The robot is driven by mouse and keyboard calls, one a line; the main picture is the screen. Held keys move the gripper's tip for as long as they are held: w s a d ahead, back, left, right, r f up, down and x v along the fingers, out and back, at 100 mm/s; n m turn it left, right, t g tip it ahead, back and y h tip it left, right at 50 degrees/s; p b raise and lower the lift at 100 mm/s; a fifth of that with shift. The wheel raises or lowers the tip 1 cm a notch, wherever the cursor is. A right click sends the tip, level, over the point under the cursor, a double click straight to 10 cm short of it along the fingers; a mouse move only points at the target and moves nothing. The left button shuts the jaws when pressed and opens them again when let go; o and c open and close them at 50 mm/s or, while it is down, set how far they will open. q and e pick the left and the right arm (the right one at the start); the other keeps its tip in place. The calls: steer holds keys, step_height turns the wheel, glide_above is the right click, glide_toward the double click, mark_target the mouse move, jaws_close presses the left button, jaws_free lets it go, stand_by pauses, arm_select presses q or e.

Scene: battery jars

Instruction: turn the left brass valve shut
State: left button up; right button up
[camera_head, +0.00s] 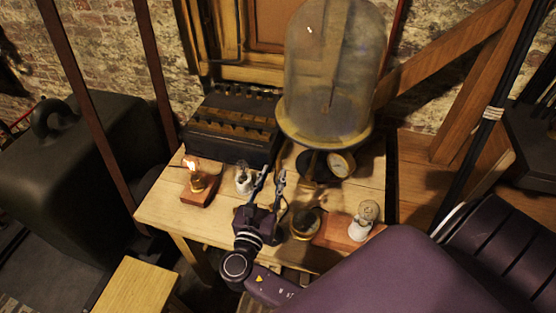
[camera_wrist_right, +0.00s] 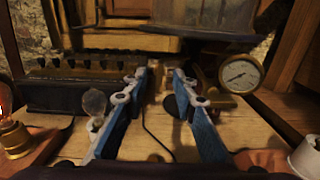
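My right gripper (camera_head: 271,180) reaches over the wooden table from its front edge. Its two fingers stand apart with nothing held between them, as the right wrist view (camera_wrist_right: 162,78) also shows. They point at the foot of the glass bell jar (camera_head: 328,80). In the right wrist view a brass fitting (camera_wrist_right: 216,101) sits under the gauge, just right of the right finger. A small dark round part shows between the fingers, partly hidden by the right one. I cannot tell which part is the left brass valve or how it is turned. My left gripper is not in view.
A round dial gauge (camera_head: 341,163) sits under the jar. A dark battery box (camera_head: 232,125) stands at the table's back left. A lit bulb (camera_head: 192,168), a clear bulb (camera_head: 243,180) and another bulb (camera_head: 369,211) stand around the gripper. Bare table (camera_head: 165,210) lies front left.

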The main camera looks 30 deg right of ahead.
mark_target(278, 164)
steer(key=x, duration=0.4)
steer(key=shift+a+p, duration=0.1)
steer(key=shift+p, duration=0.3)
steer(key=shift+w+d+f, duration=0.1)
steer(key=shift+w+d, duration=0.1)
steer(key=shift+d, duration=0.15)
steer(key=c, duration=0.6)
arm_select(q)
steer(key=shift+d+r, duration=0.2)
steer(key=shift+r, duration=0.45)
arm_select(e)
jaws_close()
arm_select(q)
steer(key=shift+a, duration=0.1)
